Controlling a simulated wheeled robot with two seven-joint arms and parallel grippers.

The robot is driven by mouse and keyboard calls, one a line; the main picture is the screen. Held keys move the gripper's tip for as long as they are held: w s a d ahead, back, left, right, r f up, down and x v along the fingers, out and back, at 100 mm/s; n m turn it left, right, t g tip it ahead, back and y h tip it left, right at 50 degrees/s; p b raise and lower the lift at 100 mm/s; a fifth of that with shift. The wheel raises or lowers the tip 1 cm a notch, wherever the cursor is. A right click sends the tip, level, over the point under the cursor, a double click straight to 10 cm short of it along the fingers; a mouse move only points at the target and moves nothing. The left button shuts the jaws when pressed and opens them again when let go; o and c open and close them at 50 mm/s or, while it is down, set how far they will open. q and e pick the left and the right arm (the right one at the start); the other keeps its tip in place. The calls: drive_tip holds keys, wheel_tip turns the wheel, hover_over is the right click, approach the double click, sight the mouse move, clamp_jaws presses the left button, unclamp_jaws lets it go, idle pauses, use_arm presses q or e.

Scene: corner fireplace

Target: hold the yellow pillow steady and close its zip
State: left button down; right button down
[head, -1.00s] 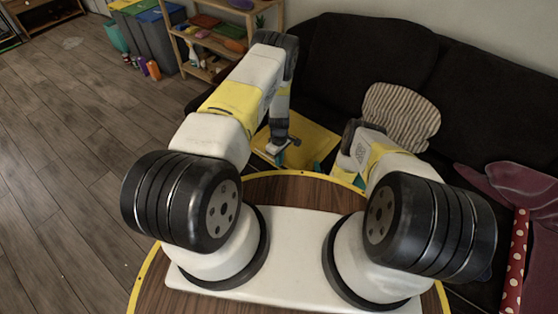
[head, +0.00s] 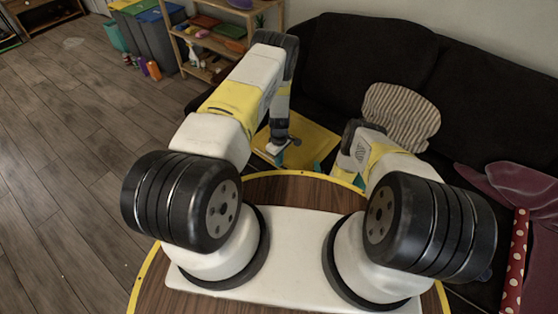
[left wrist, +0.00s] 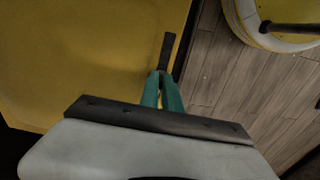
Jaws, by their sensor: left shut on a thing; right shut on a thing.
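The yellow pillow (head: 316,142) lies on the dark sofa beyond the table edge, partly hidden by my arms. It fills the left of the left wrist view (left wrist: 80,60). My left gripper (head: 279,157) is at the pillow's near left edge. In the left wrist view its teal fingers (left wrist: 163,88) are shut on a dark narrow strip (left wrist: 168,52) at the pillow's edge, which looks like the zip pull. My right gripper (head: 317,167) shows only as a small teal patch at the pillow's near edge, shut on the pillow; my right arm hides most of it. The zip teeth cannot be made out.
A striped cushion (head: 402,117) leans on the dark sofa (head: 480,100) right of the pillow. A maroon cloth (head: 515,185) lies at the far right. The yellow-rimmed round table (head: 300,190) is under my arms. Wooden floor (head: 60,180) is open at left.

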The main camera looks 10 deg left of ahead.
sight(254, 148)
drive_tip(key=shift+f, duration=0.1)
idle(0.3)
use_arm(q)
drive_tip(key=w+a, duration=0.2)
drive_tip(key=a, duration=0.2)
drive_tip(key=w+a, duration=0.3)
drive_tip(key=a, duration=0.1)
drive_tip(key=w+a, duration=0.3)
drive_tip(key=a, duration=0.1)
drive_tip(key=shift+a, duration=0.4)
drive_tip(key=c, duration=1.8)
unclamp_jaws()
drive_tip(key=shift+r, duration=0.1)
wheel_tip(254, 148, up, 12)
drive_tip(key=shift+f, duration=0.1)
